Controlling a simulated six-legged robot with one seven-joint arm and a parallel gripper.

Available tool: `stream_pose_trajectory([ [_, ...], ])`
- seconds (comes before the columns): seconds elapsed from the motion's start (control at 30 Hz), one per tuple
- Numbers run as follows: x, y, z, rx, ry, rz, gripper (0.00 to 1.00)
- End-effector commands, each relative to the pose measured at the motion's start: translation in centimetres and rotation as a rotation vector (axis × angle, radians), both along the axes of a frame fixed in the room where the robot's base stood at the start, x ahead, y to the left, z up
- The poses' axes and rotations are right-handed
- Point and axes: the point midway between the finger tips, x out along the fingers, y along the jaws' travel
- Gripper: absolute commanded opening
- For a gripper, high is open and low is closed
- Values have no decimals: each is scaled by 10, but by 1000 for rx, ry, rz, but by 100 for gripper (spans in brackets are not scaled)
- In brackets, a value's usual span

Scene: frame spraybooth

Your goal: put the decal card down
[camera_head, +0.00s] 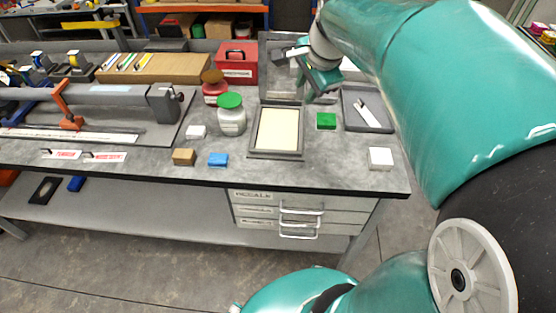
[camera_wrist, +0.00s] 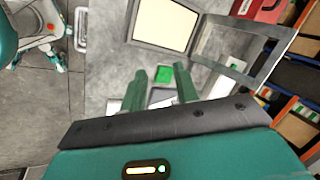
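My gripper (camera_head: 318,80) is over the back right of the bench. In the wrist view my gripper (camera_wrist: 161,80) has its two fingers apart, with no card visible between them. A small green block (camera_head: 326,121) lies on the bench, and it shows beyond the fingers in the wrist view (camera_wrist: 161,98). I cannot pick out the decal card for certain. Two white strips with red print (camera_head: 66,154) lie at the bench's front left, away from my gripper.
A framed cream panel (camera_head: 277,129) lies left of the green block, and a grey tray (camera_head: 352,103) right of it. A green-lidded jar (camera_head: 231,118), a red box (camera_head: 237,66) and a white block (camera_head: 380,158) stand around.

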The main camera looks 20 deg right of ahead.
Motion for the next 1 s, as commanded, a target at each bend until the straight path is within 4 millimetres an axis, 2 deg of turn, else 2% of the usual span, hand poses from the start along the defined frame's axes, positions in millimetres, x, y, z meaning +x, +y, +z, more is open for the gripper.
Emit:
stream_pose_trajectory([
  [0.03, -15, 23, 4, -58, -10, 137, 31],
  [0.2, -69, 82, 1, -285, -31, 621, 31],
  [0.3, -101, 108, -8, -422, -43, 896, 31],
  [0.4, -127, 125, -18, -540, -51, 1121, 31],
  [0.5, -144, 134, -25, -619, -57, 1270, 31],
  [0.6, -151, 137, -29, -658, -57, 1338, 31],
  [1.0, -151, 137, -30, -663, -57, 1348, 31],
])
